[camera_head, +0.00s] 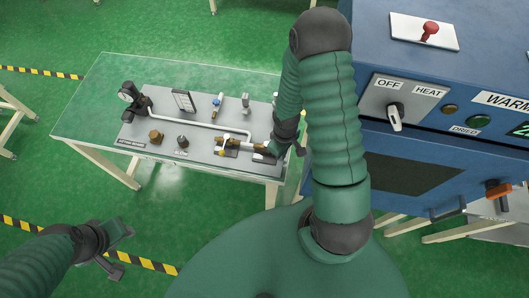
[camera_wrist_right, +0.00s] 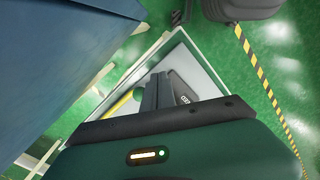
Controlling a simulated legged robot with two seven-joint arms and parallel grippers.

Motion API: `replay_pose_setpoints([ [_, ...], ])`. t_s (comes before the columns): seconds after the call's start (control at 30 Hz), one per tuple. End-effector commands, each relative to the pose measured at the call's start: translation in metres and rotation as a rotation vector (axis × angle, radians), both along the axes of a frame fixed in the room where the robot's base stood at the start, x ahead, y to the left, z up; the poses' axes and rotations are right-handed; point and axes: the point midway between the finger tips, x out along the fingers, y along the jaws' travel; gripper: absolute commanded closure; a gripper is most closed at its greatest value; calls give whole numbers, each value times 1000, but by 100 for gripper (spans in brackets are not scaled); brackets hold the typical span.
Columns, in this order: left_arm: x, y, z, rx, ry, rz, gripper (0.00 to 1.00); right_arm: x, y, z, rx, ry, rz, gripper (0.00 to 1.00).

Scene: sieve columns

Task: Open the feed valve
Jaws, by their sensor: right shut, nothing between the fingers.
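A grey panel (camera_head: 200,152) lies on the green table and carries a pipe with several small fittings. Brass fittings (camera_head: 228,141) with a pale handle sit on the pipe's right part. I cannot tell for sure which fitting is the feed valve. My right gripper (camera_head: 274,150) is at the panel's right end, and its arm hides part of that end. In the wrist view its dark fingers (camera_wrist_right: 158,92) are shut and empty, beside a dark label (camera_wrist_right: 181,88) on the panel. My left gripper (camera_head: 115,252) is apart from the table at lower left, its fingers spread.
A blue cabinet (camera_head: 450,70) with an OFF/HEAT knob (camera_head: 395,115) and a red switch (camera_head: 430,28) stands close on the right. The table's left part (camera_head: 90,110) is bare. Yellow-black tape marks the green floor.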

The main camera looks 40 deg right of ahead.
Motion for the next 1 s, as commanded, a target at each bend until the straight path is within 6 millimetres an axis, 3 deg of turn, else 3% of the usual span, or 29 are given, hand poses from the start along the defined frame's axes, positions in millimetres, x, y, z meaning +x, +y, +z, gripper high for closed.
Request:
replay_pose_setpoints([
  [0.63, 0, 0, 75, 0, 0, 0, 61, 0, 0, 79, 0, 0, 0, 100],
  [1.0, 0, 0, 75, 0, 0, 0, 61, 0, 0, 79, 0, 0, -1, 100],
])
